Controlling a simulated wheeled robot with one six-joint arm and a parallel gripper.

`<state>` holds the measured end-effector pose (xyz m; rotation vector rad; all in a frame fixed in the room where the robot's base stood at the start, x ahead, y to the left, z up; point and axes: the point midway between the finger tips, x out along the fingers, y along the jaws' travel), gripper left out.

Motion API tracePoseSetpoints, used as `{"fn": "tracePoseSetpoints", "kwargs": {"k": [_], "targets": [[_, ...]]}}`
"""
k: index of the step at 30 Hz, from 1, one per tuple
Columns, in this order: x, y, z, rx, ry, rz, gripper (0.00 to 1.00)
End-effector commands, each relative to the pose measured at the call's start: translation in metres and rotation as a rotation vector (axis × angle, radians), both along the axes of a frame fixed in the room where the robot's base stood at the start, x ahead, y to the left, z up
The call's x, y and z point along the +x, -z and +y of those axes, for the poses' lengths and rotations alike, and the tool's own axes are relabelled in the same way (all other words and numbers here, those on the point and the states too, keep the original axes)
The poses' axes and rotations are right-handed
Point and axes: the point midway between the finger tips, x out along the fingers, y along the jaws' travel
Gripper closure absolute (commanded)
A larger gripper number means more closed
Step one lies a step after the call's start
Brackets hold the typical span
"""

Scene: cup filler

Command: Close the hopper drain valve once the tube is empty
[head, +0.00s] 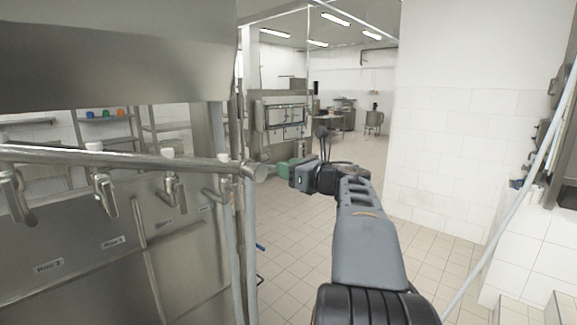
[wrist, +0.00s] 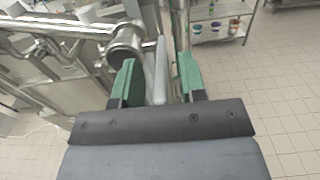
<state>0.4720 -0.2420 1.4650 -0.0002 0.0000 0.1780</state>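A large steel hopper (head: 120,65) is at the upper left in the head view. Below it a steel pipe (head: 120,158) with several tap handles ends in a round cap, also in the wrist view (wrist: 125,45). I cannot tell which part is the drain valve, or whether the tube is empty. My gripper's green fingers (head: 286,171) are just right of the pipe's end. In the wrist view the gripper (wrist: 158,68) is open. A pale grey upright bar (wrist: 160,70) shows between the fingers, apart from both; I cannot tell if it is a lever or a post.
Steel panels (head: 95,245) with labels fill the lower left. A small blue handle (head: 260,247) is low beside a grey post (head: 250,230). A white tiled wall (head: 480,150) is at right. Tiled floor (head: 300,225) is open in the middle. A shelf with buckets (wrist: 214,28) is behind.

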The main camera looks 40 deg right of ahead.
Motion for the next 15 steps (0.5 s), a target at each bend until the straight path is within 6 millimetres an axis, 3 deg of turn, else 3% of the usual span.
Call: {"fn": "tracePoseSetpoints", "kwargs": {"k": [8,15], "targets": [[0.0012,0.0003,0.0001,0.0,0.0,0.0,0.62],[0.0011,0.0002,0.0003,0.0,0.0,0.0,0.83]]}}
